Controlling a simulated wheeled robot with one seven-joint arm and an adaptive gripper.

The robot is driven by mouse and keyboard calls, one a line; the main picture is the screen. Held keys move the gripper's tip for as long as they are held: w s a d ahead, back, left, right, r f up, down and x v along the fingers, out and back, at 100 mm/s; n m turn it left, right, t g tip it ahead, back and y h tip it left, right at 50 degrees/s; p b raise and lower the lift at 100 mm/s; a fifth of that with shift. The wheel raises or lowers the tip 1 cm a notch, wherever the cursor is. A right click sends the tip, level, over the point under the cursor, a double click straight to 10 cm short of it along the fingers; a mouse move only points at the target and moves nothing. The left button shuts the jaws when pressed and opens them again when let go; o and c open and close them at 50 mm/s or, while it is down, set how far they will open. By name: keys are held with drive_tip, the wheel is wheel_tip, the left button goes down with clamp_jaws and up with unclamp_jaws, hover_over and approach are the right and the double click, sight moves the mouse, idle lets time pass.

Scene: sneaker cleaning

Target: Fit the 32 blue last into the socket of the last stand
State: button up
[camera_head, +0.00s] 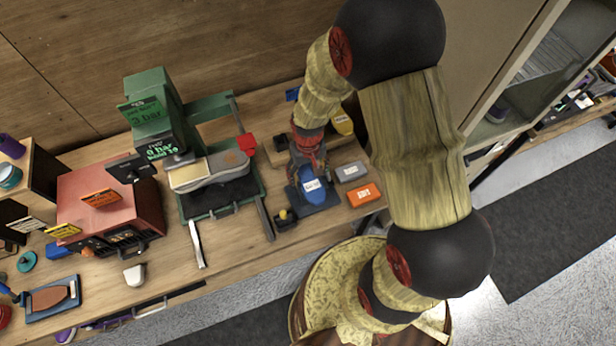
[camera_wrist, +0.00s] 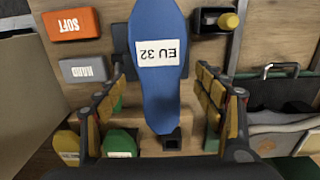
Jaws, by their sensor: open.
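The blue last (camera_head: 314,190) has a white label that reads EU 32 in the wrist view (camera_wrist: 158,85). It appears over a dark grey-blue plate (camera_head: 332,198), perhaps part of the last stand; I cannot tell whether it is seated in a socket. A small black square piece (camera_wrist: 172,142) shows at the last's narrow end. My gripper (camera_wrist: 160,95) is open, its jointed fingers on either side of the last's narrower half, with gaps visible on both sides. In the head view my gripper (camera_head: 307,150) hangs at the last's far end and hides part of it.
An orange SOFT block (camera_head: 363,195) and grey HARD block (camera_head: 351,171) lie right of the last. Yellow (camera_wrist: 66,145) and green (camera_wrist: 119,143) lasts stand close to my gripper. A black holder with a yellow-topped item (camera_wrist: 215,20) is nearby. The green-framed press (camera_head: 215,190) holds a shoe to the left.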

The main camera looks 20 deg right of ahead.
wheel_tip(320, 180, up, 9)
idle(0.3)
idle(0.5)
drive_tip(key=s+r+t+b, duration=0.5)
drive_tip(key=s+r+b, duration=0.4)
drive_tip(key=s+b, duration=0.4)
drive_tip(key=b, duration=0.4)
drive_tip(key=shift+s+r+t, duration=0.3)
drive_tip(key=shift+s+r, duration=0.05)
drive_tip(key=shift+s, duration=0.05)
drive_tip(key=shift+c, duration=0.5)
idle(0.6)
